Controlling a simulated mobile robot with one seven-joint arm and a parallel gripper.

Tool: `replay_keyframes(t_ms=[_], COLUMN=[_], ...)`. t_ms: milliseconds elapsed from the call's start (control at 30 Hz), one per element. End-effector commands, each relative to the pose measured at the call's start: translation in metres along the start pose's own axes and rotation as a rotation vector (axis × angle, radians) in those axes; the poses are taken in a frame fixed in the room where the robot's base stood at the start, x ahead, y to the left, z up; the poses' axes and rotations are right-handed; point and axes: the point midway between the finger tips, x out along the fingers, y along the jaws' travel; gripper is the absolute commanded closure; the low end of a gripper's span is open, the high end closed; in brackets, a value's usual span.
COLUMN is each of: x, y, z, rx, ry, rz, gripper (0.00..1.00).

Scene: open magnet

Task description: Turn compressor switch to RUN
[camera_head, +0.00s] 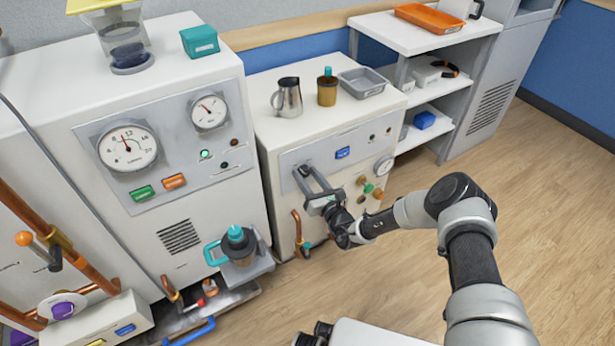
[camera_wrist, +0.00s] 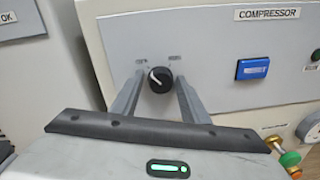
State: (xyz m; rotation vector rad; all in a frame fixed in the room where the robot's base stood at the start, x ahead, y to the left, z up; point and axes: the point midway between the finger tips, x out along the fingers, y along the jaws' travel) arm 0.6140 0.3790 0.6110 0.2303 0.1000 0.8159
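The compressor switch (camera_wrist: 160,80) is a round black knob on the grey panel (camera_wrist: 210,60) marked COMPRESSOR. Its white pointer line tilts to the upper left. Two small labels sit above it, left and right, too small to read. My gripper (camera_wrist: 159,76) is open, with one finger on each side of the knob. Narrow gaps seem to show between fingers and knob; I cannot tell how deep the fingertips reach. In the head view my gripper (camera_head: 309,172) is at the left part of the compressor cabinet's front (camera_head: 275,190), where the fingers largely hide the knob.
A blue label or button (camera_wrist: 252,68) is right of the knob. A gauge (camera_head: 383,164) and several coloured knobs (camera_head: 368,188) sit lower right on the cabinet. A copper pipe (camera_head: 298,232) runs below my gripper. A larger gauge cabinet (camera_head: 215,160) stands close on the left.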

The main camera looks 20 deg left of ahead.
Motion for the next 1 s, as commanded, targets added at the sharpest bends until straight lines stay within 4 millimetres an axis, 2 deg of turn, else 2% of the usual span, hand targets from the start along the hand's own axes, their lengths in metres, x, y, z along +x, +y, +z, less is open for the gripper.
replay_keyframes(t_ms=[33, 200, 567, 1000], x=[-0.0001, -0.0003, -0.0007, -0.0009], y=[-0.0001, -0.0001, -0.0012, -0.0017], z=[0.0000, -0.0001, -0.0003, -0.0004], rx=[0.000, 0.000, 0.064, 0.415], ry=[0.000, 0.000, 0.002, 0.017], rz=[0.000, 0.000, -0.002, -0.007], gripper=[0.68, 0.94, 0.94, 0.94])
